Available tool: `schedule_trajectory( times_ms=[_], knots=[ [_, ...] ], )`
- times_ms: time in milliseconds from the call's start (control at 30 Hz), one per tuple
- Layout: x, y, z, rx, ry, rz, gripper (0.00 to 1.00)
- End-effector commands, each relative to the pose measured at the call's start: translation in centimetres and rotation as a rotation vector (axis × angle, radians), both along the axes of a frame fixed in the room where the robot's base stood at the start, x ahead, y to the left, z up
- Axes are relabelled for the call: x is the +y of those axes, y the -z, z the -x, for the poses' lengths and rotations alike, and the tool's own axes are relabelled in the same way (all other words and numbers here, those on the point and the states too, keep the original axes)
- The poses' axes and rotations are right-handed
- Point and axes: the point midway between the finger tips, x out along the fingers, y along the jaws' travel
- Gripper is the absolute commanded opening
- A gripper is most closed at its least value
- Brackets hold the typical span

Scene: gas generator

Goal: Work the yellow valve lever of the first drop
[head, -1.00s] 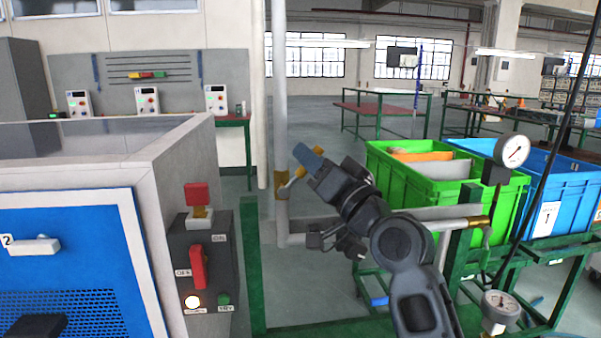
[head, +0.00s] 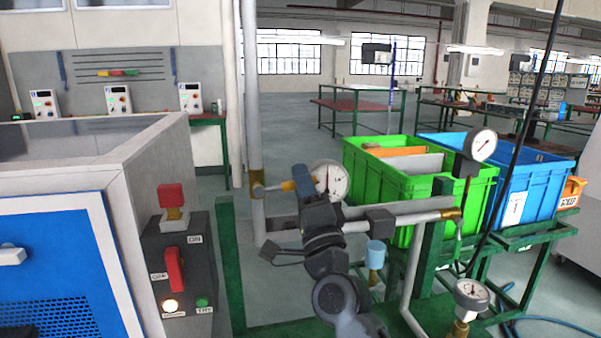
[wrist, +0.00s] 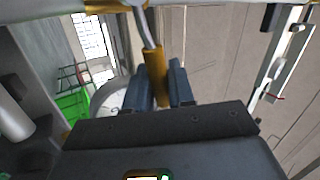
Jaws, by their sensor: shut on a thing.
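The yellow valve lever (head: 276,187) sticks out to the right from a brass valve (head: 256,184) on the upright grey pipe at centre left. It lies close to level in the head view. My gripper (head: 301,176) is at the lever's outer end, with blue fingers. In the wrist view, the lever's yellow sleeve (wrist: 155,72) runs on a bare metal stem down between the two fingers of my gripper (wrist: 163,84). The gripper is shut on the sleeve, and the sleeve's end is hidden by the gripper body.
A round gauge (head: 331,182) stands right behind my gripper. More gauges (head: 480,146) and a level pipe (head: 405,218) are to the right. A control box (head: 178,262) with red switches stands left. Green (head: 405,190) and blue crates (head: 527,180) stand on a green frame at right.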

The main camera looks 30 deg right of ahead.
Motion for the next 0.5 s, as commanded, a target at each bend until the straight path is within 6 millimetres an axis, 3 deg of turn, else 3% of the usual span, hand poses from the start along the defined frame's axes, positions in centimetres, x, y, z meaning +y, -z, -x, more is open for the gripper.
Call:
schedule_trajectory(
  times_ms=[500],
  knots=[
    [-0.16, 0.41, 0.01, -0.013, 0.002, -0.042, 0.0]
  ],
)
